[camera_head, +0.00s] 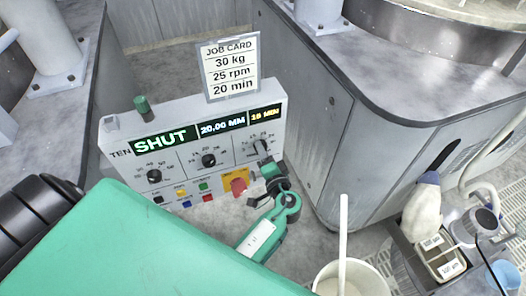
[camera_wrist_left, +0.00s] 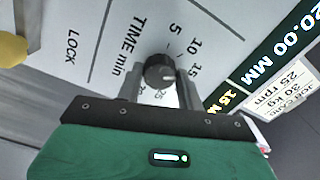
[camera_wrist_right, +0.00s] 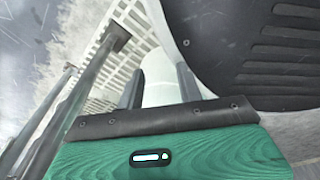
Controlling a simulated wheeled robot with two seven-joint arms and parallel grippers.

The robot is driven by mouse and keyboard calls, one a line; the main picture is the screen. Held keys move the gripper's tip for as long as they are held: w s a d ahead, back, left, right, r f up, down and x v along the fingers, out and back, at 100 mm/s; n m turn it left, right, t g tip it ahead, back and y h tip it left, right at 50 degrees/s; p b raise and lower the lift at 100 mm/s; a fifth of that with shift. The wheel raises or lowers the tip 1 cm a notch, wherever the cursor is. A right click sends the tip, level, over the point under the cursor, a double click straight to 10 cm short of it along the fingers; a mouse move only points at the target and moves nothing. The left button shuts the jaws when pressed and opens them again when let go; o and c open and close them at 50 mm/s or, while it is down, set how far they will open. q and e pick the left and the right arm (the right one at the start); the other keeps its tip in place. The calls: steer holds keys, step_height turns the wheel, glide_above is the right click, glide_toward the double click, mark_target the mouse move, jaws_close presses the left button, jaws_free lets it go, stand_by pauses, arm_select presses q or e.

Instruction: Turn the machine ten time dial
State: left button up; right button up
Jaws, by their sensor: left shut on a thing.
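In the left wrist view the time dial (camera_wrist_left: 160,71) sits between the fingers, beside the words TIME min and a numbered scale. My left gripper (camera_head: 267,167) is shut on it and partly covers it in the head view. My right gripper (camera_wrist_right: 158,88) has its fingers apart; a pale surface shows between them, and I cannot tell what it is.
A job card (camera_head: 229,68) above the panel reads 30 kg, 25 rpm, 20 min. A red button on yellow (camera_head: 239,185) lies just below the left gripper. A white bucket (camera_head: 350,278) with a stick stands at the front. A grey machine cabinet (camera_head: 345,130) stands right.

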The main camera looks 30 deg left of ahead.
arm_select(q)
steer(key=m+p, duration=0.4)
steer(key=m, duration=0.5)
steer(key=shift+r+m+p, duration=0.1)
steer(key=shift+m+p, duration=0.25)
steer(key=shift+m, duration=0.05)
arm_select(e)
steer(key=shift+g, duration=0.3)
steer(key=s, duration=0.1)
steer(key=s+r, duration=0.1)
steer(key=s, duration=0.3)
steer(key=shift+s+d+r, duration=0.2)
steer(key=shift+s+d, duration=0.05)
steer(key=shift+d, duration=0.05)
steer(key=shift+s, duration=0.15)
steer(key=shift+s+d, duration=0.2)
steer(key=shift+s, duration=0.3)
arm_select(q)
steer(key=o, duration=0.8)
steer(key=shift+c, duration=0.2)
steer(key=shift+o, duration=1.1)
arm_select(e)
steer(key=shift+w, duration=0.3)
